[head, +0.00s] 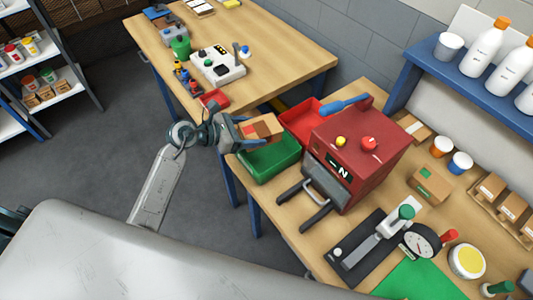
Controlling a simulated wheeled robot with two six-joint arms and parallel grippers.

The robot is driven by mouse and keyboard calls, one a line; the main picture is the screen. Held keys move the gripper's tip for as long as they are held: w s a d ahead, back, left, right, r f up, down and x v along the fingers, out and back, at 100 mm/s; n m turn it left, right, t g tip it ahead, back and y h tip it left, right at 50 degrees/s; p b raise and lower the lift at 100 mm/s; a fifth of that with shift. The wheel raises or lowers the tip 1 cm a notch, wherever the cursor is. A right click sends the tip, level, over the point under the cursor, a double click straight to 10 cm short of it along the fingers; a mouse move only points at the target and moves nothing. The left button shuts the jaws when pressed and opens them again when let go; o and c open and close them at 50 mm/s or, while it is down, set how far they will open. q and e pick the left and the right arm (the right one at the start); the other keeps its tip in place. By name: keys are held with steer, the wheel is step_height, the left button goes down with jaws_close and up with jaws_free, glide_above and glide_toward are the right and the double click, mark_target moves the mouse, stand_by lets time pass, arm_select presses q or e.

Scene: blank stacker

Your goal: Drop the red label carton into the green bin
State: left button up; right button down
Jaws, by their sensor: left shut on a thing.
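My left gripper (240,133) is shut on a small brown carton (268,124) with a red-orange label. It holds the carton by its left side, at the back edge of the green bin (270,160) in this view. The carton looks raised above the bin; the exact height is hard to tell. The green bin stands at the left end of the workbench, and its visible inside looks empty. My right gripper is not in view.
A red bin (301,118) stands just behind the green one. A red machine (360,140) with a blue lever stands close on the right. Another carton (431,185) has a green label. A second table (290,62) with tools is behind; the floor at left is clear.

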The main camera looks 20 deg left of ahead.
arm_select(q)
steer(key=f, duration=0.1)
steer(key=f+b, duration=0.1)
steer(key=f, duration=0.1)
steer(key=shift+w+f+b, duration=0.25)
steer(key=shift+f+b, duration=0.15)
steer(key=shift+f, duration=0.25)
steer(key=shift+s, duration=0.1)
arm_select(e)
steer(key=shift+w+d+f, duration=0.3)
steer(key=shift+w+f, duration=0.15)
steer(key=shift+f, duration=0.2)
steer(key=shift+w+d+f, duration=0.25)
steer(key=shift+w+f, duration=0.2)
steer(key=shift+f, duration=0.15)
arm_select(q)
steer(key=o, duration=1.2)
steer(key=shift+c, duration=0.2)
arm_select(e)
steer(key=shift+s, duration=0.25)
arm_select(q)
steer(key=shift+s+a+b, duration=0.15)
steer(key=shift+b, duration=0.15)
steer(key=b+v, duration=0.4)
steer(key=v, duration=0.6)
steer(key=shift+r, duration=0.25)
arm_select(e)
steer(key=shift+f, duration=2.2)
arm_select(q)
steer(key=shift+a, duration=0.1)
